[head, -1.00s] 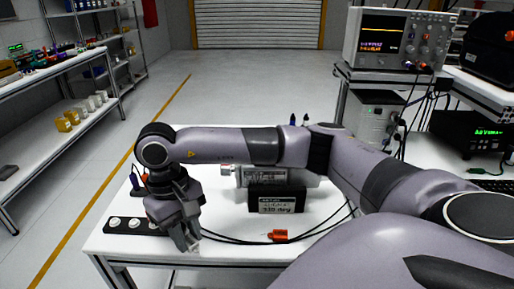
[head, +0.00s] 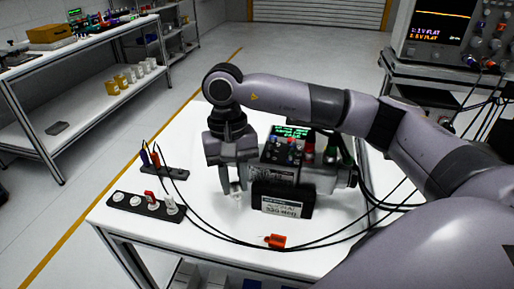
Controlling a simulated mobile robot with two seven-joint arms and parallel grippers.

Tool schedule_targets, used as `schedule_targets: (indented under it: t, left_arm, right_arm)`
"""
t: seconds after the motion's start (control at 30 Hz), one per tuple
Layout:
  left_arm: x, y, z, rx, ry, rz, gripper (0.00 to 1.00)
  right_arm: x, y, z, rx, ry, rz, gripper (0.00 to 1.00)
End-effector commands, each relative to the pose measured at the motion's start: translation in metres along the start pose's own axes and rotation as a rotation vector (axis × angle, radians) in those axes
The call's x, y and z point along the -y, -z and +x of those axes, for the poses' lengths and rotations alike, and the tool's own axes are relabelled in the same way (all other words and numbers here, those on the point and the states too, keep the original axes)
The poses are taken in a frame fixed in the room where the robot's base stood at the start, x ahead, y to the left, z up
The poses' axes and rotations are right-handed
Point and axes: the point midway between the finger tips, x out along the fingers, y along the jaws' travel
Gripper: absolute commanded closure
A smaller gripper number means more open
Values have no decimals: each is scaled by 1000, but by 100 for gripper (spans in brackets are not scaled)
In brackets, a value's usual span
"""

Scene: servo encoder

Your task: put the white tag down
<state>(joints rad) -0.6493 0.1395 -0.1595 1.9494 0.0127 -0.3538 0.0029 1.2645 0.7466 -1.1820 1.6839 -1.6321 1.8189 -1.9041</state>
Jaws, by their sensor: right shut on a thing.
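My right gripper (head: 236,190) points down over the white table, just left of the servo unit and its black label plate. It is shut on a small white piece, the white tag (head: 236,187), which shows only in part between and below the fingertips. I cannot tell whether the tag touches the table. My left gripper is not in view.
The servo unit (head: 322,180) with a green display and black plate (head: 283,201) stands right of the gripper. A black strip (head: 146,207) with white knobs lies front left. An orange piece (head: 275,241) and black cables lie near the front edge. Bare table lies left of the gripper.

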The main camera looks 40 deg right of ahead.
Motion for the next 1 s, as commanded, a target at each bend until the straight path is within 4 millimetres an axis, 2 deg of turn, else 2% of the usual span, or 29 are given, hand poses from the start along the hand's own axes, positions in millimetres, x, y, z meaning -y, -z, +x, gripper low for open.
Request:
schedule_targets:
  t: [0.03, 0.3, 0.7, 0.9, 1.0]
  left_arm:
    - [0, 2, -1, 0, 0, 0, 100]
    - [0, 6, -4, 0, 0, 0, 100]
    - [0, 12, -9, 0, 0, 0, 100]
    - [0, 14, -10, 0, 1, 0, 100]
    - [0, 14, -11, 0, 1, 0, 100]
  right_arm:
    - [-2, 5, -15, -4, 18, 97, 100]
    - [-15, 24, -82, -5, 106, 662, 100]
    - [-38, 32, -187, -4, 237, 1515, 100]
    - [-49, 28, -228, -3, 287, 1863, 100]
    - [-53, 26, -241, -3, 302, 1977, 100]
